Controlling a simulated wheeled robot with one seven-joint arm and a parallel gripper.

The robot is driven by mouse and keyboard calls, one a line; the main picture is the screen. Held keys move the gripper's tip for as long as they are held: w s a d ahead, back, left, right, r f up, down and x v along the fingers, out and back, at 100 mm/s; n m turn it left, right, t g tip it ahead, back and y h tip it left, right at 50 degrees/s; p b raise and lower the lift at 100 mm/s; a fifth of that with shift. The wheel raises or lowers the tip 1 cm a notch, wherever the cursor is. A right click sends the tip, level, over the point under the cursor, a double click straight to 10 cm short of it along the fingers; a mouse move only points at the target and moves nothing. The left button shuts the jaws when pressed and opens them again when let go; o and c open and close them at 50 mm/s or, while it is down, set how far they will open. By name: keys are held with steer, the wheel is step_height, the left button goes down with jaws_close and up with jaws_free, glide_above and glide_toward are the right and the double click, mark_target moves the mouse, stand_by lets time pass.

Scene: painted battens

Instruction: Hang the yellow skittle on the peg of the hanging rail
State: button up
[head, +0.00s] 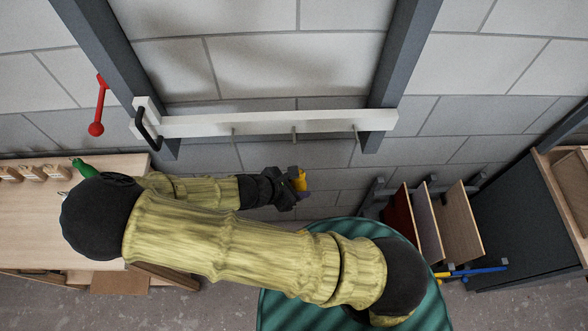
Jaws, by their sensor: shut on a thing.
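The hanging rail (270,123) is a white board fixed across two dark uprights on the block wall. Several thin grey pegs stick out along it, one near its middle (294,135). My gripper (292,187) is below the rail, a little left of under the middle peg in the picture. It is shut on the yellow skittle (300,179), of which only a small yellow part shows at the fingertips. The dark jaws hide the rest of it. A small purple patch shows just below it; I cannot tell what it is.
A black handle (148,130) sits at the rail's left end, beside a red rod with a ball (96,128). A wooden table (40,215) with a green object (83,168) is left. Upright panels (428,222) and a dark cabinet (520,220) stand right.

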steer(key=shift+s+a+r, duration=0.15)
steer(key=shift+r, duration=0.25)
steer(key=shift+s+a+r, duration=0.15)
steer(key=shift+r, duration=0.2)
steer(key=shift+w, duration=0.2)
steer(key=w+f+b, duration=0.1)
steer(key=w, duration=0.9)
steer(key=shift+d+f, duration=0.15)
steer(key=shift+d, duration=0.05)
stand_by(0.8)
steer(key=shift+w, duration=0.1)
stand_by(0.4)
steer(key=o, duration=1.1)
steer(key=shift+a+b, duration=0.1)
steer(key=shift+b, duration=0.2)
